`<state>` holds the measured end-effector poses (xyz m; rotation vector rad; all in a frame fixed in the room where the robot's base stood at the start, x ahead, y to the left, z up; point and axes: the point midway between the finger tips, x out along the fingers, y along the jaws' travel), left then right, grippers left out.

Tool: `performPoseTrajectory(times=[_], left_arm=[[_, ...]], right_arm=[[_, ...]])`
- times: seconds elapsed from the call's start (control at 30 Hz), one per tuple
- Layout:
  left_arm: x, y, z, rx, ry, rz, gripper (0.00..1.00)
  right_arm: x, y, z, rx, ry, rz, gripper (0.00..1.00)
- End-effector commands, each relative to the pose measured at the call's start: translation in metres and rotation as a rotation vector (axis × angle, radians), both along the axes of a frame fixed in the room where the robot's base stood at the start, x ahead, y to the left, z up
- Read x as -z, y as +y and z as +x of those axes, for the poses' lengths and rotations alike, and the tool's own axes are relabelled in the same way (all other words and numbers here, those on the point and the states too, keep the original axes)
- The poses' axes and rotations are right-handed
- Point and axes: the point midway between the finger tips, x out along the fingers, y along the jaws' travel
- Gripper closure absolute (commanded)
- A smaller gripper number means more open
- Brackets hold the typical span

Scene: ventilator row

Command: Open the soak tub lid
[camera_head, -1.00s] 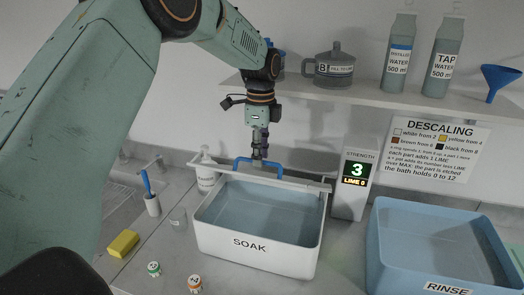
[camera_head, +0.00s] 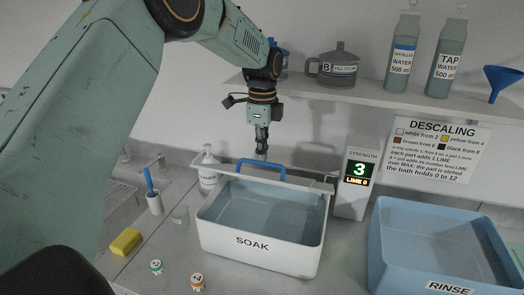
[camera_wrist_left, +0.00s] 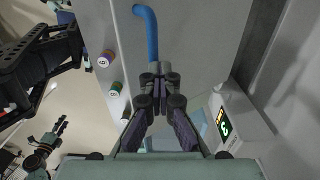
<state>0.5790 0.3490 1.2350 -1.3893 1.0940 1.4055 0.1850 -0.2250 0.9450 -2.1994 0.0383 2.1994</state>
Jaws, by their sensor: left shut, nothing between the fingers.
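The white soak tub (camera_head: 262,250) stands on the counter with its top open and its pale blue inside showing. Its lid (camera_head: 305,183) stands raised along the back rim, seen almost edge-on, with the blue handle (camera_head: 262,164) at its upper edge. In the left wrist view the lid shows as a broad grey panel (camera_wrist_left: 195,35) with the blue handle (camera_wrist_left: 150,30) beyond my fingertips. My left gripper (camera_head: 261,150) is shut and empty, just above and behind the handle; it also shows in the left wrist view (camera_wrist_left: 159,70).
The strength display (camera_head: 356,182) stands close at the tub's right, and the blue rinse tub (camera_head: 440,245) beyond it. A white bottle (camera_head: 207,172) is behind the tub's left corner. A shelf (camera_head: 400,98) with bottles hangs above. A yellow sponge (camera_head: 125,241) and small pots lie left.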

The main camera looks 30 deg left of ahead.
Motion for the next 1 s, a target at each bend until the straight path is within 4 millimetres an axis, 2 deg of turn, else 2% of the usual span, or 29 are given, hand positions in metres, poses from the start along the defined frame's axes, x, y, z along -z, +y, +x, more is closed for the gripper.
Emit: performPoseTrajectory(times=[0.3, 0.7, 1.0], left_arm=[[0.0, -0.0004, -0.0002, 0.0, 0.001, 0.0, 0.99], [-0.0001, -0.0004, -0.0003, 0.0, 0.001, 0.0, 0.67], [-0.0017, -0.0003, -0.0001, 0.0, 0.001, 0.0, 0.67]], right_arm=[[0.0, 0.0, 0.0002, 0.0, -0.001, 0.0, 0.6], [0.0, 0.0, 0.0001, 0.0, 0.0, 0.0, 0.6], [0.0, 0.0, 0.0002, 0.0, 0.0, 0.0, 0.6]])
